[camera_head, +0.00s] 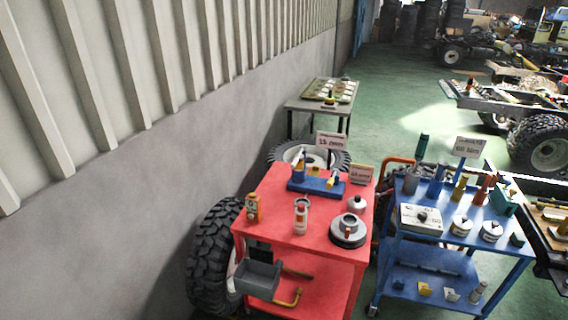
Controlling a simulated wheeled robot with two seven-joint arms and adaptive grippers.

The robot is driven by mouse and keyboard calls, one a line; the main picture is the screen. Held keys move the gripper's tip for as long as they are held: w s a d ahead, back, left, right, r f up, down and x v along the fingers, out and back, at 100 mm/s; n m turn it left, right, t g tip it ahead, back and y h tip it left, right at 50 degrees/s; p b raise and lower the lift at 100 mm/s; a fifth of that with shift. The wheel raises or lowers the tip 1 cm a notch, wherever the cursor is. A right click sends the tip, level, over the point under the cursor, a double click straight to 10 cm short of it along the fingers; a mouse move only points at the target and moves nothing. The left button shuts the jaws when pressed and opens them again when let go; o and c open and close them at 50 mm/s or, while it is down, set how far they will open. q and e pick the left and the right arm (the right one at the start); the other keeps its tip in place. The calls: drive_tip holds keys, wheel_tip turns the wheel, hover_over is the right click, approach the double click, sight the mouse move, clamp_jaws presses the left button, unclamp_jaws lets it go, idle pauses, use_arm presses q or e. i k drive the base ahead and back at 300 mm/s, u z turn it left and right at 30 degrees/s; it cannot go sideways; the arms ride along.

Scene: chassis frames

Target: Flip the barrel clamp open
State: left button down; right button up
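No part of either gripper shows in the head view. I cannot tell for sure which item is the barrel clamp. A blue fixture (316,186) stands near the back of the red cart's top (270,220), with upright pieces and yellow parts on it. It may be the clamp, but it is too small to tell whether anything on it is open or shut. A grey round stepped piece (348,232) sits at the cart's right front. A white and red bottle (301,217) stands in the middle, and an orange bottle (253,208) at the left.
A blue cart (455,250) with several tools and a white box (421,220) stands at the right. A large tyre (208,260) leans by the wall. A grey table (318,106) stands behind. Green floor (400,90) is open beyond.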

sight(299, 155)
drive_tip(key=k, duration=0.65)
drive_tip(key=u, duration=0.25)
drive_tip(key=i, duration=0.3)
drive_tip(key=u, duration=0.7)
drive_tip(key=i, duration=1.6)
drive_tip(key=z, duration=0.85)
drive_tip(key=i, duration=0.65)
drive_tip(key=z, duration=0.6)
